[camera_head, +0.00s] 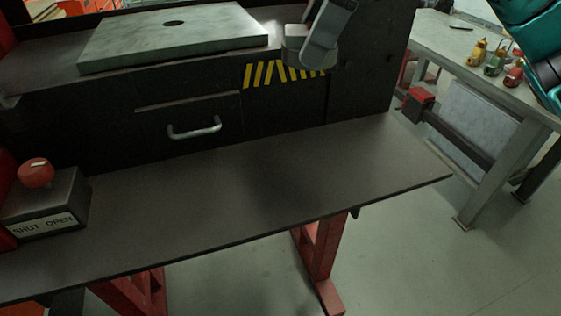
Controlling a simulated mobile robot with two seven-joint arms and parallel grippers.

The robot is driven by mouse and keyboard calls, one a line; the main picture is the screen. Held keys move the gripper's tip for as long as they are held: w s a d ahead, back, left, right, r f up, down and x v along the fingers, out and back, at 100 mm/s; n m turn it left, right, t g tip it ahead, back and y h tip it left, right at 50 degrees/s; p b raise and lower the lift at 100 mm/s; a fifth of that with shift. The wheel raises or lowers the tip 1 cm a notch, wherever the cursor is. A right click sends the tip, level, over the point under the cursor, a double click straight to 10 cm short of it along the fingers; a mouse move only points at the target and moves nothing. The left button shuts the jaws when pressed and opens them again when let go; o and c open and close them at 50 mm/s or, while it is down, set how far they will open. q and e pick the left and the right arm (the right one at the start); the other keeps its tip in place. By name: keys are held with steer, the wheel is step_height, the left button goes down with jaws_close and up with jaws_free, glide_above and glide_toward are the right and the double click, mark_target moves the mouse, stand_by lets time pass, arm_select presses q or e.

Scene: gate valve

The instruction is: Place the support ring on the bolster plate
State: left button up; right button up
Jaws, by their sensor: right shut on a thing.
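The bolster plate (215,35) is a thick grey slab with a dark round hole near its middle, lying on the black press bed at the upper left. Nothing rests on it. My right gripper (319,45) is at the top centre, to the right of the plate and apart from it in the picture. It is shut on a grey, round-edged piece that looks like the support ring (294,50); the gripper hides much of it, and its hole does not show. My left gripper is not in view.
A dark shelf (250,190) runs across the front, mostly clear, with a red-button box (45,205) at its left. A drawer handle (194,128) sticks out below the bed.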

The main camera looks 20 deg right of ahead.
steer(key=shift+w+r, duration=0.1)
steer(key=shift+r, duration=0.05)
steer(key=shift+f+m, duration=0.3)
steer(key=shift+f, duration=0.05)
step_height(320, 180, down, 14)
steer(key=shift+f+b, duration=0.1)
steer(key=shift+b, duration=0.45)
step_height(320, 180, down, 4)
steer(key=shift+f, duration=0.45)
